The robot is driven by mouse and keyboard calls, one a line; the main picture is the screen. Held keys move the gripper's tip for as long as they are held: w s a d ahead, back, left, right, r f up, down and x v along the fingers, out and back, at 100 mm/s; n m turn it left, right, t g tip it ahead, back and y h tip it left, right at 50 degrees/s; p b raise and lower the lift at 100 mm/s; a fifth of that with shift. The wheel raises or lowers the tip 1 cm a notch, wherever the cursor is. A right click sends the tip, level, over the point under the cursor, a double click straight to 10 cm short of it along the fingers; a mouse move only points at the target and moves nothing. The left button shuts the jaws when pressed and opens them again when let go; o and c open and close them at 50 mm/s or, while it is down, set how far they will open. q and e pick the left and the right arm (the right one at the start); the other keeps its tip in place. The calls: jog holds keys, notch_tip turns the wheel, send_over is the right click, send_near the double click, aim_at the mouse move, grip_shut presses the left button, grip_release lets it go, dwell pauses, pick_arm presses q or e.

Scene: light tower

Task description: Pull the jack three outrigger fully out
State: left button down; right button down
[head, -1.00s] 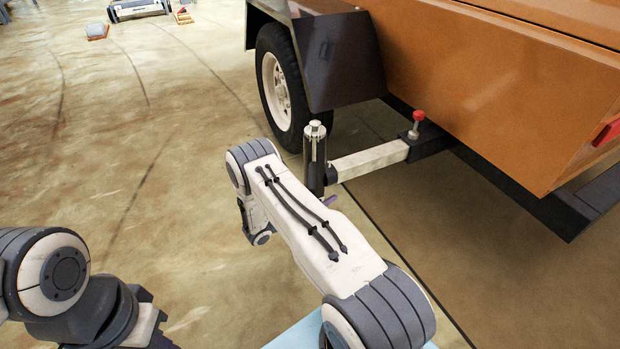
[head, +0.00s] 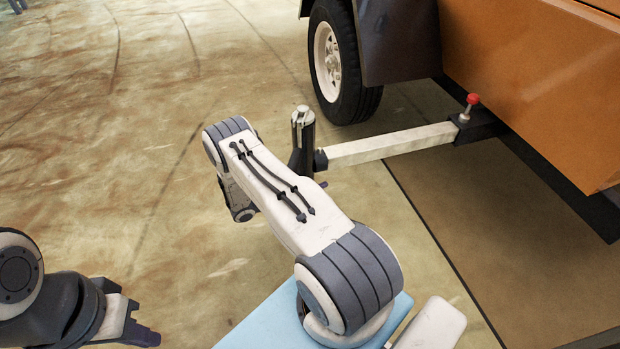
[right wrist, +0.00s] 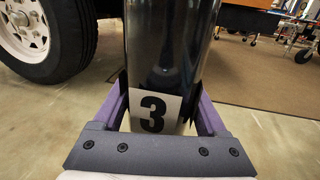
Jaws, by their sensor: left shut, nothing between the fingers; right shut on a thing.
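The jack three outrigger is a pale square beam (head: 395,143) reaching left out of a dark sleeve (head: 478,126) under the orange trailer. A dark upright jack (head: 304,145) with a silver top stands at its outer end. In the right wrist view the jack (right wrist: 170,45) carries a white label with a 3. My right gripper (right wrist: 158,98) is shut on the jack, purple fingers on both sides of it. In the head view my right arm mostly hides this gripper. My left gripper (head: 142,336) is shut and empty at the lower left, well apart from the jack.
The orange trailer (head: 530,75) and its wheel (head: 338,60) stand at the upper right. A red-knobbed pin (head: 471,103) stands upright on the sleeve. The stained floor (head: 130,150) is clear at left. A brown mat (head: 480,230) lies beneath the trailer.

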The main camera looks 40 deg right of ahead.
jog(key=shift+a, duration=0.25)
jog(key=shift+c, duration=0.6)
grip_release()
jog(key=shift+o, duration=0.6)
jog(key=shift+w+a, duration=0.1)
jog(key=shift+w, duration=0.05)
jog(key=p+v, duration=0.2)
jog(key=v, duration=0.8)
jog(key=shift+a, duration=0.15)
